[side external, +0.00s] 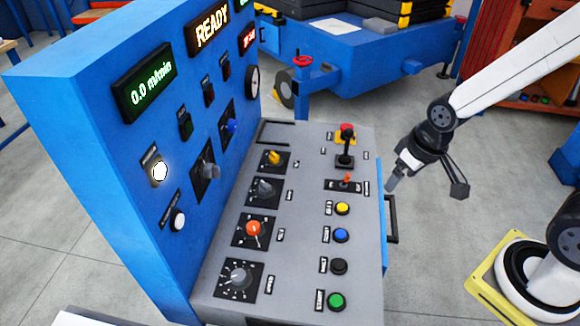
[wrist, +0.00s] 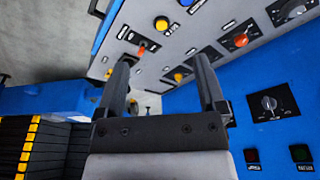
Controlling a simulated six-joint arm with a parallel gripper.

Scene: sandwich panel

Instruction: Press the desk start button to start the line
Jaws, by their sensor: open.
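The grey desk (side external: 305,230) carries a column of push buttons along its right side. From front to back these are a green button (side external: 336,300), a black button (side external: 338,266), a blue button (side external: 341,235) and a yellow button (side external: 342,208). The yellow button also shows there (wrist: 161,22); the green button does not.
A red mushroom button (side external: 347,130), a black lever (side external: 345,155) and an orange toggle (side external: 347,179) stand at the desk's back right. Several rotary knobs line its left. The blue upright panel (side external: 110,190) shows READY and 0.0 m/min. A black handle (side external: 392,220) juts from the right edge.

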